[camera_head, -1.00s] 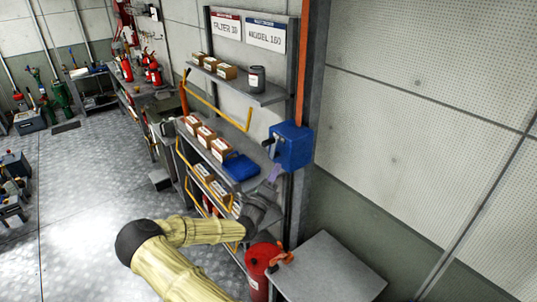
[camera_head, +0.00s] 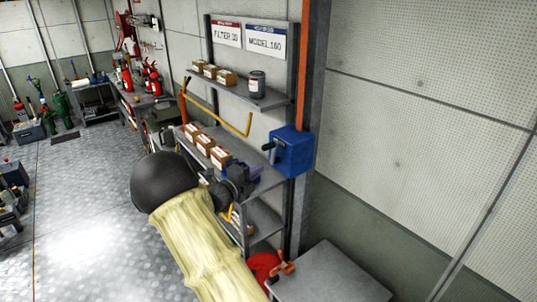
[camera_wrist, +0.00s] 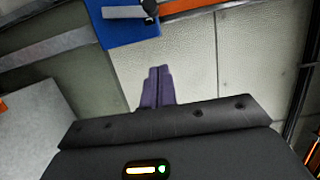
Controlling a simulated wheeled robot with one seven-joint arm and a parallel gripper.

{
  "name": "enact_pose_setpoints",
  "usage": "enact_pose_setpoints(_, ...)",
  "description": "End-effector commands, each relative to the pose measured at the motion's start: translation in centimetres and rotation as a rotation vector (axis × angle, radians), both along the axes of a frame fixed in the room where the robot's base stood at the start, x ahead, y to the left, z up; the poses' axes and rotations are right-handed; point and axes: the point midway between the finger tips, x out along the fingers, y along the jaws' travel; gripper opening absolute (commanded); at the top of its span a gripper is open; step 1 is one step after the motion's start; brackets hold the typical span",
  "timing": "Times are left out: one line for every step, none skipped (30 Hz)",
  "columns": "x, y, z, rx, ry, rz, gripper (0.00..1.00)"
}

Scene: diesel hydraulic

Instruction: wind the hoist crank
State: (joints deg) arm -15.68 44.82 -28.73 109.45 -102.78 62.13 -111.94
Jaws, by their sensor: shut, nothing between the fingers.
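The hoist box (camera_head: 293,153) is a blue housing on the post at the right end of the shelves. Its dark crank handle (camera_head: 268,147) sticks out to the left. In the wrist view the blue housing (camera_wrist: 135,32) is at the top, with a grey crank arm (camera_wrist: 122,12) and a black part at its right end, cut by the frame edge. My gripper (camera_head: 257,171) is just below and left of the crank, apart from it. In the wrist view its purple fingers (camera_wrist: 158,70) are together and empty, below the housing in the picture.
Shelves (camera_head: 268,98) with small boxes and a grey can (camera_head: 257,84) stand behind my arm. A yellow rail (camera_head: 222,110) runs along their front. A grey table (camera_head: 330,275) and a red container (camera_head: 262,265) are below right. The wall at right is clear.

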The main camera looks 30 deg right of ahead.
Motion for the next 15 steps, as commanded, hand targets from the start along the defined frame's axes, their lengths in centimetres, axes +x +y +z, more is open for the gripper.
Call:
enact_pose_setpoints(0.0,0.0,0.0,0.0,0.0,0.0,0.0)
enact_pose_setpoints(0.0,0.0,0.0,0.0,0.0,0.0,0.0)
enact_pose_setpoints(0.0,0.0,0.0,-0.001,0.0,0.0,0.0)
enact_pose_setpoints(0.0,-0.1,0.0,-0.001,0.0,0.0,0.0)
enact_pose_setpoints(0.0,-0.2,0.0,-0.001,0.0,0.0,0.0)
enact_pose_setpoints(0.1,-0.3,0.1,-0.001,-0.001,-0.001,0.0)
enact_pose_setpoints(0.1,-0.5,0.1,-0.001,-0.001,-0.001,0.0)
enact_pose_setpoints(0.2,-0.7,0.1,-0.001,-0.001,-0.002,0.0)
enact_pose_setpoints(0.3,-1.1,0.2,-0.001,-0.003,-0.003,0.0)
enact_pose_setpoints(0.4,-1.5,0.2,-0.001,-0.003,-0.003,0.0)
enact_pose_setpoints(0.5,-1.9,0.2,-0.002,-0.002,-0.003,0.0)
enact_pose_setpoints(0.7,-2.4,0.2,-0.001,0.0,-0.003,0.0)
enact_pose_setpoints(0.8,-2.9,0.2,-0.001,0.0,-0.004,0.0)
enact_pose_setpoints(1.0,-3.4,0.3,-0.001,0.0,-0.004,0.0)
enact_pose_setpoints(1.2,-4.1,0.3,-0.002,-0.001,-0.004,0.0)
